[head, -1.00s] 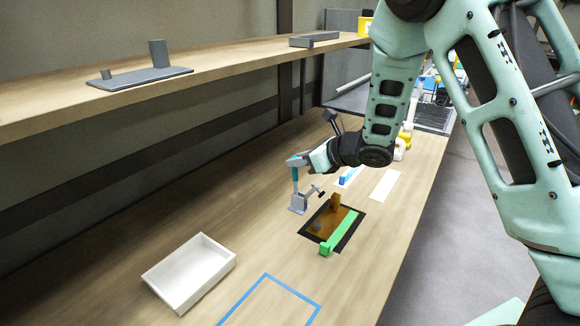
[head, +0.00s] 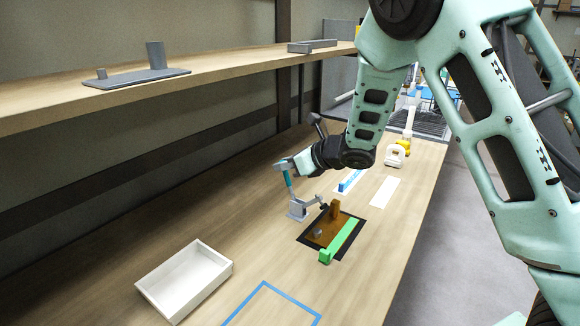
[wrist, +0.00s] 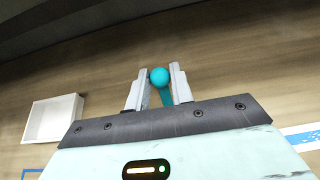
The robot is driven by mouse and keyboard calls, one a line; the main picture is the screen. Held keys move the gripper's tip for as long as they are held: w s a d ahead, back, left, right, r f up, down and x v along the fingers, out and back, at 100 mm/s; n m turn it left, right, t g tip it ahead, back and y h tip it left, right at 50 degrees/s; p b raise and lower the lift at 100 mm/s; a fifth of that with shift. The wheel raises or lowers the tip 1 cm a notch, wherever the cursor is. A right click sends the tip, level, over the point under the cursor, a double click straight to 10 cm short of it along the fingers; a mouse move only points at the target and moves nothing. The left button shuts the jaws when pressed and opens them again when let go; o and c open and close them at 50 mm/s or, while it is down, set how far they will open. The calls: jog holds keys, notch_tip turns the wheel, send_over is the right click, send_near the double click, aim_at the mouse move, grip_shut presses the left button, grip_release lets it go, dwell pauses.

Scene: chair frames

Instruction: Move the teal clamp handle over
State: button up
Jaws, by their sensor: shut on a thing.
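The teal clamp handle (head: 288,179) stands up from its grey clamp base (head: 298,208) on the bench and leans with its top to the left. My gripper (head: 284,164) is shut on the handle near its top. In the wrist view the handle's round teal end (wrist: 159,77) sits between the two fingers of my gripper (wrist: 157,82). The clamp's grey arm reaches right to a dark tip (head: 320,199), near the dark-framed mat (head: 305,240).
An empty white tray (head: 146,288) lies front left, with a blue taped outline (head: 257,297) beside it. A wooden shelf (head: 225,74) overhangs the back left.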

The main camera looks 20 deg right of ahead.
jog(key=shift+b+x, duration=0.55)
jog(key=shift+x, duration=0.55)
jog(key=shift+w+a+f+b, duration=0.35)
jog(key=shift+w+f+b, duration=0.2)
jog(key=shift+f+b, duration=0.3)
jog(key=shift+w+a+f+b, duration=0.2)
jog(key=shift+w+a+b, duration=0.1)
jog(key=shift+w+b, duration=0.25)
jog(key=shift+s, duration=0.1)
jog(key=shift+f, duration=0.1)
